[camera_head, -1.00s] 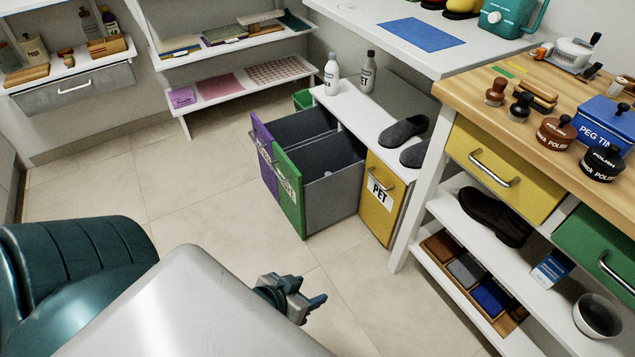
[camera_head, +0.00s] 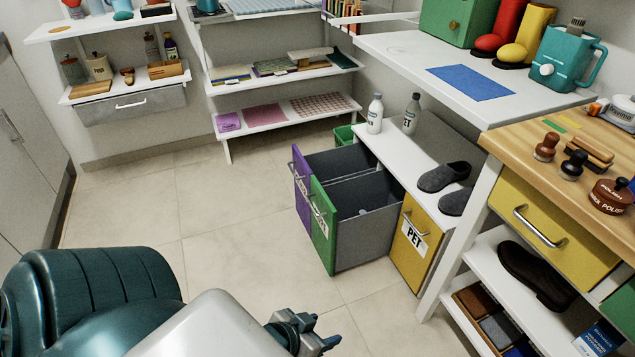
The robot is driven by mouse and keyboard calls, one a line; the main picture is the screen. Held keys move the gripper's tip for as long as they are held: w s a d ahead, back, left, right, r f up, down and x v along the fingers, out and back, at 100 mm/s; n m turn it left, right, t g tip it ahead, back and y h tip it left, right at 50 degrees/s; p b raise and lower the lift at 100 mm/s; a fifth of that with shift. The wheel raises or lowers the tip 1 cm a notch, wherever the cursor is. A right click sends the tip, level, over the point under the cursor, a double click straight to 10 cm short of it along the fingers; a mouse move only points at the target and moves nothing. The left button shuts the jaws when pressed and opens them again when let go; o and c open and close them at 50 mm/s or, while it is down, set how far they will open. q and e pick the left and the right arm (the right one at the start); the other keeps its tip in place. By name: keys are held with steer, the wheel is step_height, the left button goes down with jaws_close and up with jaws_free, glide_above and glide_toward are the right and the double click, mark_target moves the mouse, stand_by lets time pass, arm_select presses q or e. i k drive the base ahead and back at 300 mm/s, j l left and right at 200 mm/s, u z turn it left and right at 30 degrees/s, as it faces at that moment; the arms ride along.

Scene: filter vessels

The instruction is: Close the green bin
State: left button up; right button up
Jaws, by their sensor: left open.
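The green bin (camera_head: 322,227) is a pull-out bin with a green front panel, a white label and a handle. It stands pulled out from under the white bench, with its grey inside open at the top. The purple bin (camera_head: 302,187) beside it is pulled out too. The yellow PET bin (camera_head: 412,247) on its right sits further back under the bench. My left gripper (camera_head: 318,338) is at the bottom middle, open and empty, in front of and below the green bin, apart from it. My right gripper is not in view.
The white bench (camera_head: 405,149) holds two bottles and a pair of grey slippers. A wooden worktop (camera_head: 515,130) with yellow drawers stands at the right. White shelves (camera_head: 285,115) line the back wall. The tiled floor (camera_head: 200,220) left of the bins is clear.

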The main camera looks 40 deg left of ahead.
mark_target(343, 239)
steer(key=u, duration=1.25)
